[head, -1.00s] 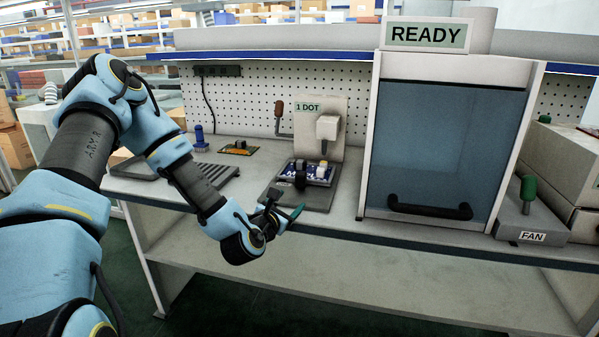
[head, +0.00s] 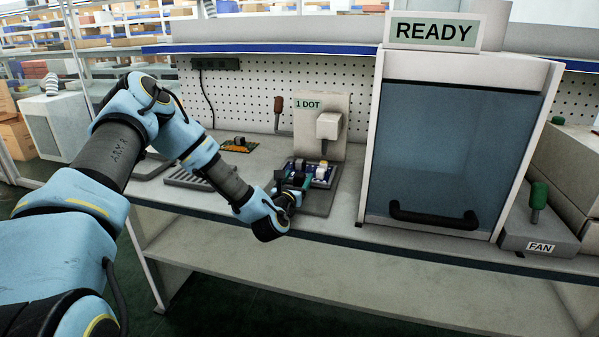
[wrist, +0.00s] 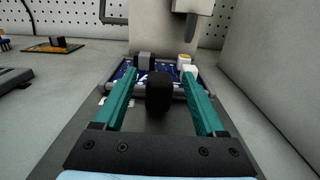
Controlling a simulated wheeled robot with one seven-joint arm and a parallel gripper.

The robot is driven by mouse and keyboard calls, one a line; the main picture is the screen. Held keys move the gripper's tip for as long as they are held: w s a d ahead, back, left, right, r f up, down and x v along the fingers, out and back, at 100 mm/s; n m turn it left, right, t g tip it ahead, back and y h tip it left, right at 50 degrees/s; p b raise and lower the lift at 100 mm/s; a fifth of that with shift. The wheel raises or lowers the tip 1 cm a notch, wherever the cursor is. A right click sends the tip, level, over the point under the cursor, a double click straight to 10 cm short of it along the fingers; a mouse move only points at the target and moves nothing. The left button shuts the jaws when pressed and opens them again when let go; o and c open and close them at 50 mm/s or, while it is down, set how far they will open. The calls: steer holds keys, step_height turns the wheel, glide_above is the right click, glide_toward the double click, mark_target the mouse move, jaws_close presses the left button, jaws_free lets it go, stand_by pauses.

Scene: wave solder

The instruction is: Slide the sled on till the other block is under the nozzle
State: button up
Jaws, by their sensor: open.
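The sled carries a blue board (head: 319,181), which also shows in the wrist view (wrist: 167,74). On it are a grey block (wrist: 146,61) at the left and a white block with a yellow top (wrist: 185,60) at the right. The nozzle (wrist: 191,27) hangs from the dispenser head (head: 328,125), and the white block appears below it. A black upright handle (wrist: 158,90) stands at the sled's near side. My gripper (wrist: 158,78) is open, its green fingers on either side of the handle with gaps showing. In the head view my gripper (head: 296,189) partly hides the sled.
The dispenser's sign (head: 308,104) reads 1 DOT. A lever with a brown grip (head: 278,104) is left of it. A glass-fronted cabinet (head: 447,150) under a READY sign stands close on the right. A loose board (head: 240,145) and a ribbed tray (head: 190,179) lie to the left.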

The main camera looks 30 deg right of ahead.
steer(key=shift+x, duration=1)
jaws_close()
stand_by(0.8)
